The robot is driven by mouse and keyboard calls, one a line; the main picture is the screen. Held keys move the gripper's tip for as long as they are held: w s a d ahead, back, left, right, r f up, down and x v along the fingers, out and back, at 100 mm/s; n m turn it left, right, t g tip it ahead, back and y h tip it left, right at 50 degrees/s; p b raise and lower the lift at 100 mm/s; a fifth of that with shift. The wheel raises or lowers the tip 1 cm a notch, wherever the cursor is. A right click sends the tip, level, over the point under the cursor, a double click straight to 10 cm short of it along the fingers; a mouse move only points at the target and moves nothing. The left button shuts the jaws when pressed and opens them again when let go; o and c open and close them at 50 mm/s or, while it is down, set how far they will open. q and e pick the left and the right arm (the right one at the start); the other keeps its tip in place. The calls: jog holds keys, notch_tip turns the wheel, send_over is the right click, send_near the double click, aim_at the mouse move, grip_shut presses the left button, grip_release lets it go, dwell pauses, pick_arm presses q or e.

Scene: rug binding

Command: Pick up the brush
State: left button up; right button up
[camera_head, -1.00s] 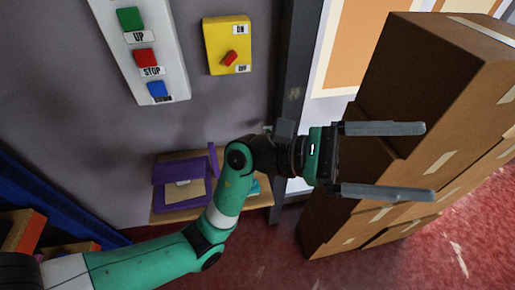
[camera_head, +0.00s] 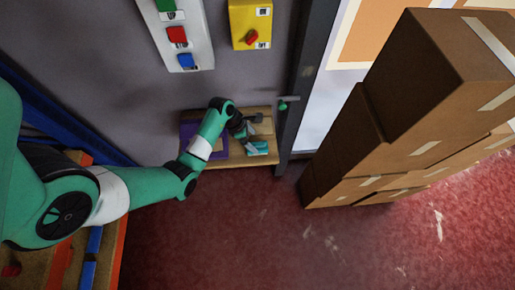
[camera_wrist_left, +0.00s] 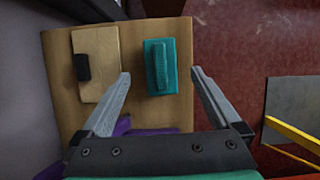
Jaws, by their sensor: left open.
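The brush appears to be the teal block with a raised teal grip (camera_wrist_left: 160,66), lying on a small wooden shelf in the left wrist view. It also shows as a small teal shape (camera_head: 257,147) in the head view. My left gripper (camera_head: 243,133) is over the shelf, open and empty. In the left wrist view its two fingers (camera_wrist_left: 160,76) stand apart, one to each side of the brush's near end, with a gap on both sides. I cannot tell their height above it. My right gripper is not in view.
A wooden block with a black handle (camera_wrist_left: 97,62) lies left of the brush on the wooden shelf (camera_wrist_left: 62,110). A purple object (camera_head: 189,139) is at the shelf's left. Cardboard boxes (camera_head: 405,125) stand to the right. Red floor (camera_head: 300,240) is open in front.

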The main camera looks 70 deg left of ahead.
aim_at(260, 146)
pick_arm(q)
jog(key=shift+x, duration=1.05)
jog(key=b+x, duration=0.3)
jog(key=x, duration=0.2)
jog(key=shift+w+d, duration=0.1)
jog(key=shift+w, duration=0.1)
grip_shut()
